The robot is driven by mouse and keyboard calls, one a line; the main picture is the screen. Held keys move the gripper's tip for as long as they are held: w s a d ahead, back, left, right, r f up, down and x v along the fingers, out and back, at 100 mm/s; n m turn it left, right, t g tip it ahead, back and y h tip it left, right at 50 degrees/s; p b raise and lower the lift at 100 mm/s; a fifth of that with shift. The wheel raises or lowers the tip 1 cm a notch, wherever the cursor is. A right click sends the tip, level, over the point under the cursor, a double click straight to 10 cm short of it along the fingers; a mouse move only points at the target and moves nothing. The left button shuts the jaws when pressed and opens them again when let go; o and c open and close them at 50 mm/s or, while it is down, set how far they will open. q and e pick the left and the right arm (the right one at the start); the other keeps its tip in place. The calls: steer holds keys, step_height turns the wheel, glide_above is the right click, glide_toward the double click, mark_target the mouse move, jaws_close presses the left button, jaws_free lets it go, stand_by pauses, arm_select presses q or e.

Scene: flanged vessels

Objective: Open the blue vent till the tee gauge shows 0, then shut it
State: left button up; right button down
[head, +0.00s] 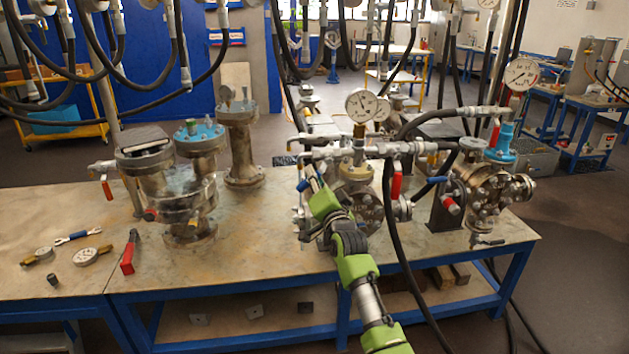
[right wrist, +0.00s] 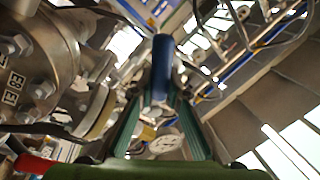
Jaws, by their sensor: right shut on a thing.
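The blue vent handle (right wrist: 162,68) stands between the fingers of my right gripper (right wrist: 160,100) in the right wrist view. The gripper is shut on it. In the head view my right gripper (head: 313,180) reaches the left end of the pipework, and its fingers partly hide the handle. The tee gauge (head: 362,105) is a round white dial on a brass stem above the tee, just right of the gripper. Its needle is too small to read surely. My left gripper is not in view.
A red-handled valve (head: 396,186) hangs right of the tee. Another gauge (head: 521,73) stands above the right vessel (head: 490,192). Black hoses hang close around the pipework. Flanged vessels (head: 182,190) stand at left. Loose gauges (head: 85,257) and a red-handled tool (head: 129,252) lie at front left.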

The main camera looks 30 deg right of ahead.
steer(key=shift+a+r+m, duration=0.15)
steer(key=shift+r+m, duration=0.1)
steer(key=shift+m, duration=0.35)
steer(key=shift+a+r+m, duration=0.15)
steer(key=shift+r+m, duration=0.05)
steer(key=shift+m, duration=0.4)
steer(key=m, duration=0.1)
steer(key=r+m+h+p, duration=0.1)
steer(key=m, duration=0.1)
steer(key=shift+w+a+r+h, duration=0.15)
steer(key=shift+a+h, duration=0.15)
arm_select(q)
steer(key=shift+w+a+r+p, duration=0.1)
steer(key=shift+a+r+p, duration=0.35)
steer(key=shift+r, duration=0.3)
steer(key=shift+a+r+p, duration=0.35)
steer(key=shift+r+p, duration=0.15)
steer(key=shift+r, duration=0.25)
arm_select(e)
steer(key=shift+r+m+h, duration=0.25)
steer(key=shift+r+m, duration=0.15)
steer(key=shift+m, duration=0.65)
steer(key=shift+r+m+h, duration=0.25)
steer(key=shift+r+m, duration=0.1)
steer(key=shift+m, duration=0.7)
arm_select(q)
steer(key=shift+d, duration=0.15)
